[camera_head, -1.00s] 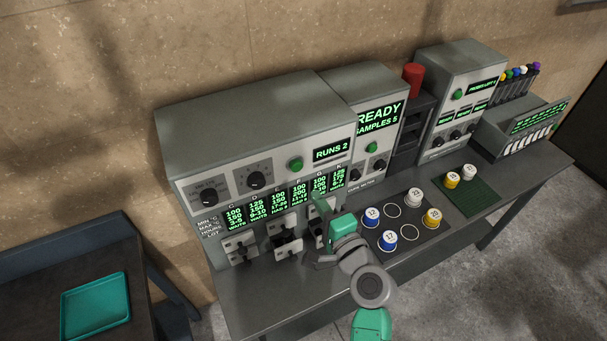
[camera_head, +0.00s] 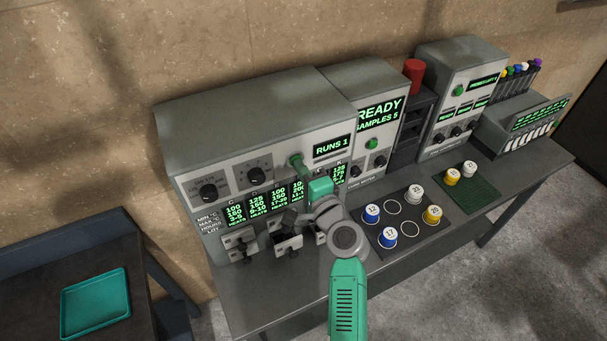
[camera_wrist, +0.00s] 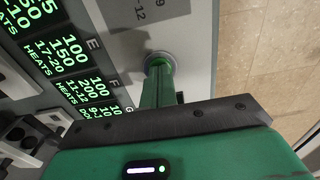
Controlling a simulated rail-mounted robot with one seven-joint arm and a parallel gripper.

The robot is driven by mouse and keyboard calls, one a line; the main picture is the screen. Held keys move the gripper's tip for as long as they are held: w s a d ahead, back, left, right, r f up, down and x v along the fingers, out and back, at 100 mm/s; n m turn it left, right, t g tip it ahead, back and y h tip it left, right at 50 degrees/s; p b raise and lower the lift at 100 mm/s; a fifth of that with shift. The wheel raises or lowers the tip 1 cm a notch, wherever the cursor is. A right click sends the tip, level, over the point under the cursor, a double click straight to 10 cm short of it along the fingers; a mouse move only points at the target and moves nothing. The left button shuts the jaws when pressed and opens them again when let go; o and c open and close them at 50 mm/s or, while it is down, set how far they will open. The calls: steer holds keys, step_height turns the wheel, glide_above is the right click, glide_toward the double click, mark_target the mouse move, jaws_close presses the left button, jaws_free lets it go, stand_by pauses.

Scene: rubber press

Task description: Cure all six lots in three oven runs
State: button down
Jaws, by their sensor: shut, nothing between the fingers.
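The oven (camera_head: 250,130) is the long grey cabinet at left, with two dials and a display (camera_head: 331,146) reading RUNS 1. Lot panels (camera_head: 259,203) below the dials show temperatures, hours and HEATS. Grey latch-like fittings (camera_head: 240,244) sit beneath them; my arm hides those further right.
The cure meter (camera_head: 380,115) reads READY, SAMPLES 5. Several numbered blue, white and yellow cups stand on a dark mat (camera_head: 408,232); one yellow and one white cup stand on a green mat (camera_head: 479,198). The press (camera_head: 462,100) is behind. A teal tray (camera_head: 96,303) lies at left.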

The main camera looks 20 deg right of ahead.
steer(key=shift+w, duration=0.4)
steer(key=shift+s, duration=0.15)
steer(key=s+d, duration=0.1)
steer(key=s, duration=1.2)
steer(key=shift+s+p, duration=0.35)
steer(key=shift+s, duration=0.05)
